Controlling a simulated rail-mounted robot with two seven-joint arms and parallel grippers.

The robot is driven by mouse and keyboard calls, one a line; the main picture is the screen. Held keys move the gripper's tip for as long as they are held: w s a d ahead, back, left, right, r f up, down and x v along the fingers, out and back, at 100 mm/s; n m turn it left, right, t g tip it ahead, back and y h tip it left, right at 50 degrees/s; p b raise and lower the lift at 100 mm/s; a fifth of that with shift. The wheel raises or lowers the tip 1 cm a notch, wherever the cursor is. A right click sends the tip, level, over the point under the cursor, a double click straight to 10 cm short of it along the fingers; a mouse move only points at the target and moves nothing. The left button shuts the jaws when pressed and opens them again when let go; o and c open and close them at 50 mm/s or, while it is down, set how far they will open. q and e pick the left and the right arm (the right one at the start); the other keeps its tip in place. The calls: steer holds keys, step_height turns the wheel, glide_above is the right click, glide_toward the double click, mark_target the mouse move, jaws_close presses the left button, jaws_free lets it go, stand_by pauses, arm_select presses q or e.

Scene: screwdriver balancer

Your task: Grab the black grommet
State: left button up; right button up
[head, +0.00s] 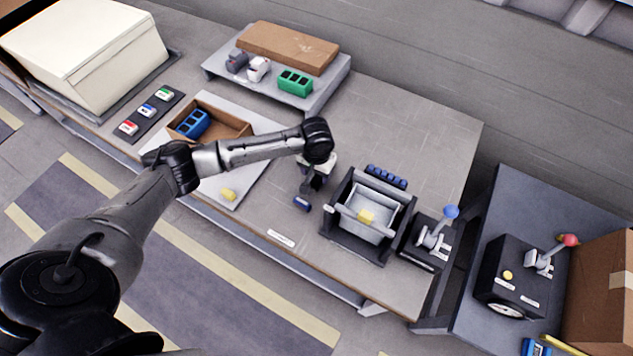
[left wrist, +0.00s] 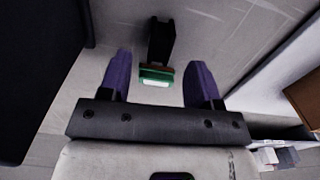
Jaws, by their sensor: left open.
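My left gripper (head: 309,186) hangs over the middle of the workbench, left of the black-framed device with a clear tray. In the left wrist view its two purple fingers (left wrist: 158,70) stand apart, with open space between them. A small black piece (left wrist: 161,40) shows beyond and between the fingertips, with a green and white end (left wrist: 157,77) toward me. It looks apart from both fingers. I cannot tell for sure that this piece is the black grommet. In the head view the gripper area is too small to pick the piece out. My right gripper is not in view.
A cardboard box (head: 243,128) with a blue block (head: 193,124) lies left. A raised shelf (head: 330,86) stands behind. The rear right bench is clear.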

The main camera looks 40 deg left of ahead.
mark_target(316, 179)
arm_select(q)
steer(key=shift+f+b, duration=0.9)
steer(key=shift+f, duration=1.75)
steer(key=shift+c, duration=0.3)
steer(key=c, duration=0.9)
